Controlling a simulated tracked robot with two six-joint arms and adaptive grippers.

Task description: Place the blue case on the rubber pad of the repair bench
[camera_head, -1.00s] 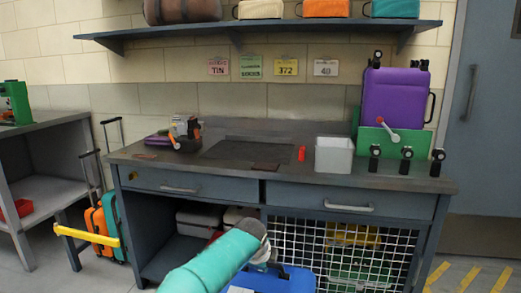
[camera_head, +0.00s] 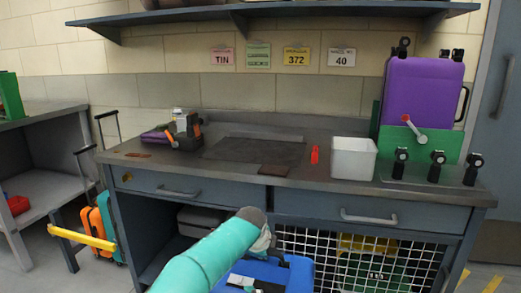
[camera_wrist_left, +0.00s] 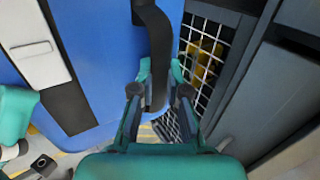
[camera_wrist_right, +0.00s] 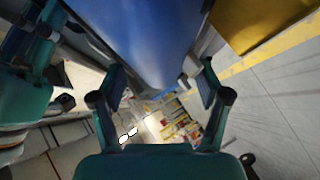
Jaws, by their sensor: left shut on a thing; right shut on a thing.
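The blue case (camera_head: 300,273) is at the bottom middle of the head view, in front of the repair bench and below its top, partly cut off. My left gripper (camera_wrist_left: 161,82) is shut on its black handle (camera_wrist_left: 157,45); the case's blue side (camera_wrist_left: 95,45) fills the left of that view. My right gripper (camera_wrist_right: 160,88) is closed on the case's blue body (camera_wrist_right: 150,35) in the right wrist view and lies outside the head view. The dark rubber pad (camera_head: 250,150) lies flat and bare on the middle of the bench top (camera_head: 330,186), with a small brown patch at its front edge.
On the bench, a red object (camera_head: 315,155) and a white bin (camera_head: 353,160) stand right of the pad. A purple case (camera_head: 420,95) stands further right behind black clamps (camera_head: 437,160). Tools (camera_head: 183,130) lie left of the pad. A shelf (camera_head: 270,14) hangs above.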

